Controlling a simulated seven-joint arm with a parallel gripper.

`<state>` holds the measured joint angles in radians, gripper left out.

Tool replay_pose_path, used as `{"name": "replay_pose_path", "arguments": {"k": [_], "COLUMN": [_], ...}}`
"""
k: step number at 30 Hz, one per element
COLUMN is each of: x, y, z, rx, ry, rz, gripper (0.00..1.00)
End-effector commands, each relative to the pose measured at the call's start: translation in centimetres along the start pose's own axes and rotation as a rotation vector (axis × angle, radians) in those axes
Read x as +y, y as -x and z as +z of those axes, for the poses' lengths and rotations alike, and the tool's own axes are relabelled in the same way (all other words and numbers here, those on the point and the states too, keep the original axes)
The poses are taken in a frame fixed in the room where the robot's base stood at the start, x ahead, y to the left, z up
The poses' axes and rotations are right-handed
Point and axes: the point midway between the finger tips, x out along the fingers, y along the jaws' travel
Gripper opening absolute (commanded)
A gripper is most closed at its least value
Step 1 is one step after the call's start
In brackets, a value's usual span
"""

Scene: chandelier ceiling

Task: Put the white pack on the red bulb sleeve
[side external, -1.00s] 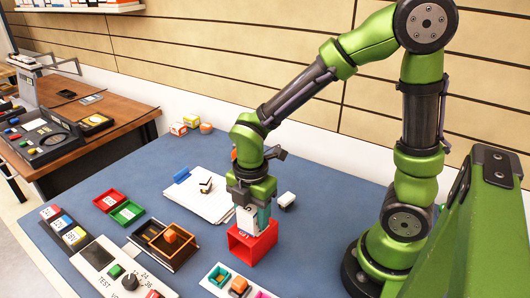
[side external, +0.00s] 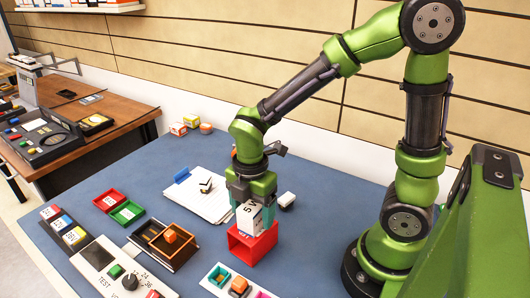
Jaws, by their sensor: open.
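The white pack (side external: 247,218), with dark print on its side, stands on top of the red bulb sleeve (side external: 241,247), slightly tilted in the picture. Whether a finger still touches the pack cannot be told. The pack's top is hidden by the gripper.
White sheets (side external: 208,203) with a small black-and-white block lie behind left. A brown tray with an orange block (side external: 170,237) stands left. A white box with coloured slots (side external: 236,284) is in front. Another small black-and-white item (side external: 287,200) lies right.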

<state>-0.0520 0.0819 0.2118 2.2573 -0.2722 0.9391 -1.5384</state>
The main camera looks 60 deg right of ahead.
Motion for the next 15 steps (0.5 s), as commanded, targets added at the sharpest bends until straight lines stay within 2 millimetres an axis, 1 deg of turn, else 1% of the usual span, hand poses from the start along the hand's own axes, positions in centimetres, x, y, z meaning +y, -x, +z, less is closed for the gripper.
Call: {"name": "replay_pose_path", "arguments": {"k": [1,9,12,15], "x": [0.1,0.1,0.1,0.1], "y": [1.0,6.9,8.6,9.9], "z": [0.0,0.0,0.0,0.0], "rx": [0.0,0.001,0.001,0.001], "ry": [0.0,-0.001,0.0,0.001], "rz": [0.007,0.007,0.006,0.004], "gripper": [0.76,0.76,0.76,0.76]}}
